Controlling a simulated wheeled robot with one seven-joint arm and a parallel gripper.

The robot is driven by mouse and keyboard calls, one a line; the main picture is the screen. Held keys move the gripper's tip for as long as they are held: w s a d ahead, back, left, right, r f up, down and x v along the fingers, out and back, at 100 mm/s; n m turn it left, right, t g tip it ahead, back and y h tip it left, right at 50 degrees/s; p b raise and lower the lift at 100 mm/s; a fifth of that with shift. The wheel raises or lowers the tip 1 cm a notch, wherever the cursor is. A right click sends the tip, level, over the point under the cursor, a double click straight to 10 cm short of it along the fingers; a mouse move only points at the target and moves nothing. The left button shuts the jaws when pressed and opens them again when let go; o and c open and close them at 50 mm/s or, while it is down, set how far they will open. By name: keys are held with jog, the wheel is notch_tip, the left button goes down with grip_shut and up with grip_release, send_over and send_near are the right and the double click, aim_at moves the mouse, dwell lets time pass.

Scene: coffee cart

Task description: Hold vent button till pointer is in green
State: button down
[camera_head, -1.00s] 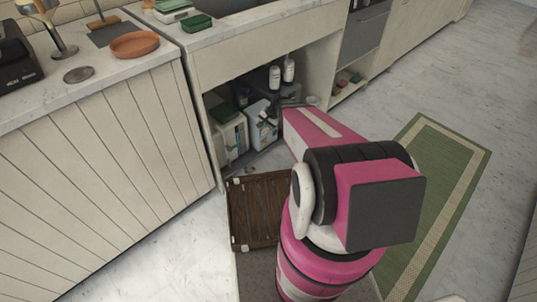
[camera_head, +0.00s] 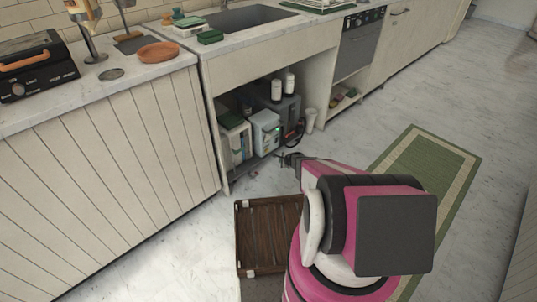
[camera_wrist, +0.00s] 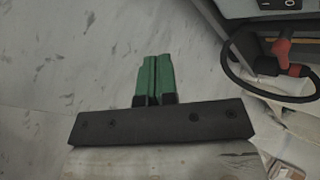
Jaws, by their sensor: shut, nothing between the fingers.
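My gripper (camera_head: 288,159) is in front of the open cupboard under the sink, near floor level. In the wrist view its green fingers (camera_wrist: 153,78) are together with nothing between them, above pale marble floor. A white box unit (camera_head: 265,133) with a small green light stands in the cupboard, left of and beyond my gripper. A dark unit (camera_head: 290,108) is behind it to the right. I cannot make out a vent button, a gauge or a pointer in either view.
In the wrist view, a black rocker switch (camera_wrist: 280,3) and a black hose with red fittings (camera_wrist: 287,58) are at the upper right. A dark slatted wooden crate (camera_head: 268,235) lies on the floor before the cupboard. A green mat (camera_head: 425,170) is to the right.

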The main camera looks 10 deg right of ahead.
aim_at(267, 151)
jog(key=w+a, duration=0.5)
jog(key=w, duration=0.2)
dwell(0.6)
jog(key=shift+w+a, duration=0.15)
jog(key=shift+w, duration=0.05)
dwell(1.8)
jog(key=shift+w+a+r, duration=0.1)
jog(key=shift+w+a, duration=0.1)
jog(key=shift+w, duration=0.05)
jog(key=shift+w+a, duration=0.25)
jog(key=shift+w, duration=0.15)
dwell(2.3)
jog(key=shift+s, duration=0.1)
dwell(0.7)
jog(key=shift+s+d, duration=0.5)
jog(key=shift+s, duration=0.15)
jog(key=shift+s, duration=0.1)
